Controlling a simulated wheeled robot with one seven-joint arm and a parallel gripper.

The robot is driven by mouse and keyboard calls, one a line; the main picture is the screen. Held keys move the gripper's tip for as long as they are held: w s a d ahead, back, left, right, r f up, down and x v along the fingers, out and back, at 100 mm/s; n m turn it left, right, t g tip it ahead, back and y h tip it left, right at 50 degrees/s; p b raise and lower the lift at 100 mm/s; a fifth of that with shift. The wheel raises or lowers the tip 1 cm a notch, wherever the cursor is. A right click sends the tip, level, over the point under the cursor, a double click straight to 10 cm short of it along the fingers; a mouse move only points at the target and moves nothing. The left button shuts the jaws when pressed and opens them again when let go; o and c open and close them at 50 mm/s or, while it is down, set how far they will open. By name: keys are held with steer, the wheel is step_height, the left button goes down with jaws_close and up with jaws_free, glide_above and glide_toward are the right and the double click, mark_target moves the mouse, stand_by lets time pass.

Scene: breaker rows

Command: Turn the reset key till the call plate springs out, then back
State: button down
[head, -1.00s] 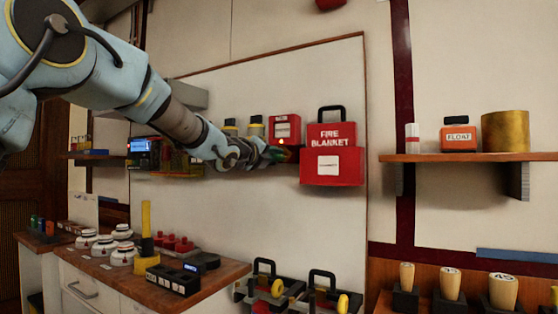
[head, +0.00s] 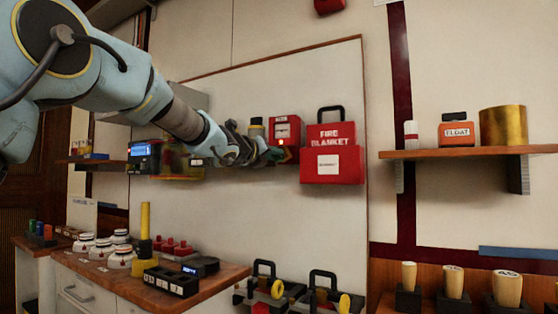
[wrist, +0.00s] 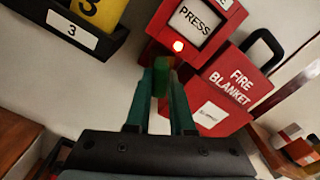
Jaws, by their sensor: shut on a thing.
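The red call box (head: 286,129) is fixed on the white wall board, left of the fire blanket case. In the wrist view its white call plate (wrist: 197,20) reads PRESS and has a dark edge; I cannot tell how far it stands out. A small lamp (wrist: 178,46) glows on the box below the plate. My gripper (wrist: 162,80) is at the lower end of the box, with its fingers shut on a small green piece, which looks like the reset key (wrist: 161,83). The keyhole is hidden. In the head view my gripper (head: 274,155) covers this spot.
The red fire blanket case (head: 332,160) hangs close on the right. A black and yellow unit marked 3 (wrist: 83,25) is on the left in the wrist view. A bench (head: 215,283) with several devices stands below.

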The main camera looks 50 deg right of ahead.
steer(key=shift+f+m+b, duration=0.15)
steer(key=shift+m+b, duration=1)
steer(key=shift+m, duration=0.65)
steer(key=shift+w+n+p, duration=0.1)
steer(key=shift+n+p, duration=3.2)
steer(key=shift+n, duration=4.5)
steer(key=c, duration=0.7)
jaws_free()
